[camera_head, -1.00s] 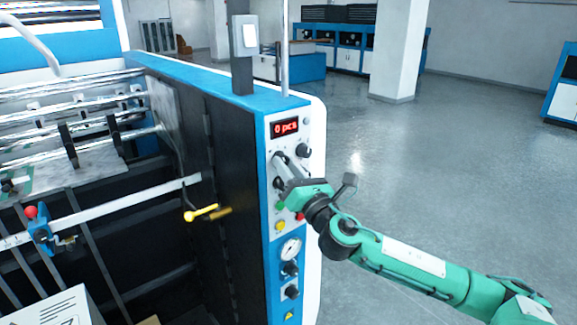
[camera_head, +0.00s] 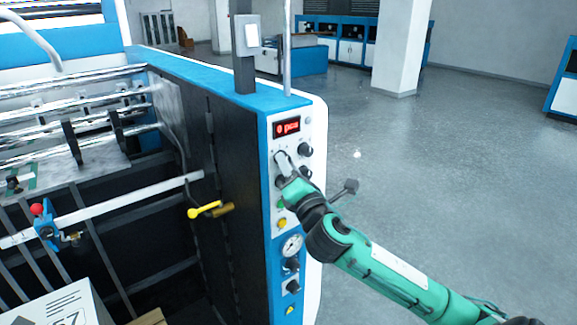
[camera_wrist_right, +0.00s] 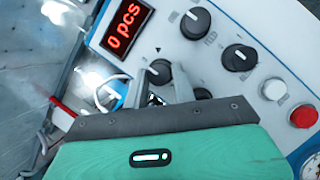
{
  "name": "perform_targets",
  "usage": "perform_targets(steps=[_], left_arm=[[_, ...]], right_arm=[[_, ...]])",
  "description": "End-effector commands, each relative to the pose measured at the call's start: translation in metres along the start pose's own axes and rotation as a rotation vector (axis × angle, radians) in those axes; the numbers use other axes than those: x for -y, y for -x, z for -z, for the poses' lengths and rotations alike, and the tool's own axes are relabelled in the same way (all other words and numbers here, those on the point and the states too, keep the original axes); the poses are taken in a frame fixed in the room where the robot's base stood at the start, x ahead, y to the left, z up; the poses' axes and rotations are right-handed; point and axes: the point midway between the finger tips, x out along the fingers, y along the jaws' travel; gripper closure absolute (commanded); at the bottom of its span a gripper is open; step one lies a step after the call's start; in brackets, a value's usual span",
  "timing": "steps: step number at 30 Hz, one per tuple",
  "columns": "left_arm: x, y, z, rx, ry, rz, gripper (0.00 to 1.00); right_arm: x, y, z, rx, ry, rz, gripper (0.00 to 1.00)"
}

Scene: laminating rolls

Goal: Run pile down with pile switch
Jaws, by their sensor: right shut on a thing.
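The control panel (camera_head: 308,128) faces the right side of the machine, with a red "0 pcs" display that also shows in the right wrist view (camera_wrist_right: 127,25). My right gripper (camera_head: 284,164) is at the panel, below the display. In the right wrist view its fingers (camera_wrist_right: 164,90) are shut on a black rotary knob (camera_wrist_right: 157,72), whose far part shows beyond the fingertips. I cannot read a label that names it the pile switch. A white printed box or stack (camera_head: 62,308) shows at the lower left inside the machine. My left gripper is not in view.
Other black knobs (camera_wrist_right: 195,22) (camera_wrist_right: 239,57), a white button (camera_wrist_right: 274,89) and a red button (camera_wrist_right: 303,116) are close by. A yellow button (camera_head: 282,224) and a gauge (camera_head: 292,245) sit lower. A yellow-handled lever (camera_head: 205,209) juts from the machine. The floor at right is clear.

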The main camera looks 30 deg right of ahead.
Motion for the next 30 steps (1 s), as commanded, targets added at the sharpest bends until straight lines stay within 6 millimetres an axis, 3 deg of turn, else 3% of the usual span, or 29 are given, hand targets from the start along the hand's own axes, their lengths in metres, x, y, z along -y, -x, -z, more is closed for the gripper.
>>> perform_targets(steps=[7, 8, 11, 22, 30], left_arm=[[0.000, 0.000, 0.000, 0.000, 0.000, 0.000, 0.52], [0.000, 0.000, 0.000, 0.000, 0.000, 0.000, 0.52], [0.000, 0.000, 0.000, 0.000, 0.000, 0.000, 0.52], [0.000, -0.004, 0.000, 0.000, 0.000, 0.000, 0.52], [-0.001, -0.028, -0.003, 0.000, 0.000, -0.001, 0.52]], right_arm=[[-0.001, 0.000, -0.001, 0.002, 0.001, -0.002, 0.96], [-0.001, 0.000, -0.001, 0.002, 0.001, -0.002, 0.70], [-0.001, 0.000, -0.001, 0.002, 0.001, -0.002, 0.52], [0.001, 0.005, 0.001, 0.000, 0.002, -0.002, 0.52], [0.004, 0.052, 0.004, -0.002, 0.002, -0.001, 0.52]])
